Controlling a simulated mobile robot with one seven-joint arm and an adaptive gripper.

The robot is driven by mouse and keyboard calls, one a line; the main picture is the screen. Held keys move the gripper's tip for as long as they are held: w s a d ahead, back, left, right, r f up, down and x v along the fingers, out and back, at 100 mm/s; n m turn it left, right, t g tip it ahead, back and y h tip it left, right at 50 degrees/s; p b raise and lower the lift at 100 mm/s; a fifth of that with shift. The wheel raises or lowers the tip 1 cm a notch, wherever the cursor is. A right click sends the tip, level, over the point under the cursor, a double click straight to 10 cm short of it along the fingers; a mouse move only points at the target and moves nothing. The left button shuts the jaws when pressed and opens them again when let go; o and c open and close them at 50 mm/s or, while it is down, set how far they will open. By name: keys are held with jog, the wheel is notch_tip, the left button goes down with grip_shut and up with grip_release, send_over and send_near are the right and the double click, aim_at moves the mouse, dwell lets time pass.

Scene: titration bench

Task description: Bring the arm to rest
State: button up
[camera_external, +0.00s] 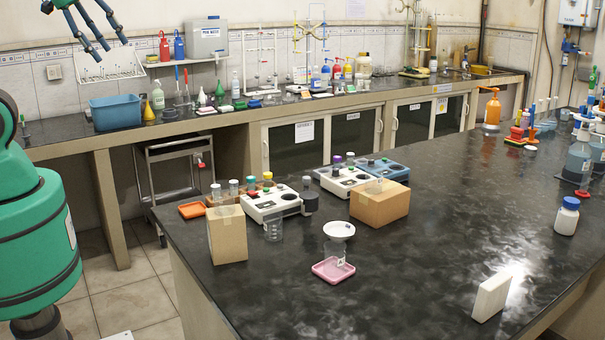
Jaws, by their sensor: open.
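My gripper (88,24) shows at the top left of the external view, with its dark fingers spread apart and green parts above them. It is open and holds nothing. It hangs high in the air, in front of the back wall and well apart from the bench tops. Part of my green arm (35,225) fills the left edge. The links between it and the gripper are out of the picture.
A cart (172,172) stands under the back counter, which holds a blue basin (116,112).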

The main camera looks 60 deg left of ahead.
notch_tip(320, 180, down, 7)
jog(key=b, duration=0.6)
